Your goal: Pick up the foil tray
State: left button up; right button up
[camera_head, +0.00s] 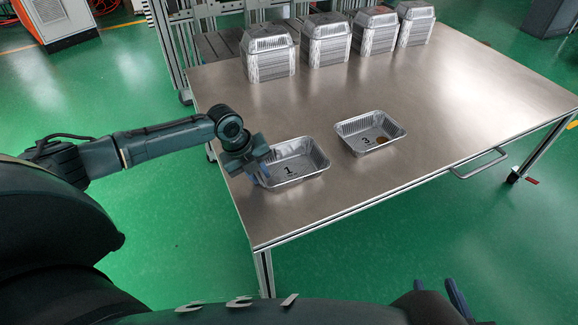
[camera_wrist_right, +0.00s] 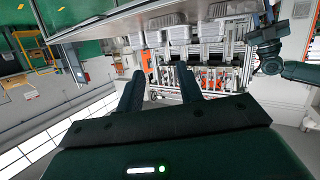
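A foil tray marked 1 (camera_head: 304,163) sits on the metal table near its front left edge. My left gripper (camera_head: 262,178) is at the left wall of tray 1, pointing down. Its fingertips are small and partly hidden, so I cannot tell whether they grip the rim. My right gripper (camera_head: 436,294) is low at the bottom right, away from the table. In the right wrist view its fingers (camera_wrist_right: 160,88) are apart with nothing between them.
Several stacks of foil trays (camera_head: 268,55) stand along the back of the metal table (camera_head: 450,110). A handle (camera_head: 480,165) sticks out from the table's front edge. Metal frames stand behind the table.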

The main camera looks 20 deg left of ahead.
pick_arm(q)
grip_shut()
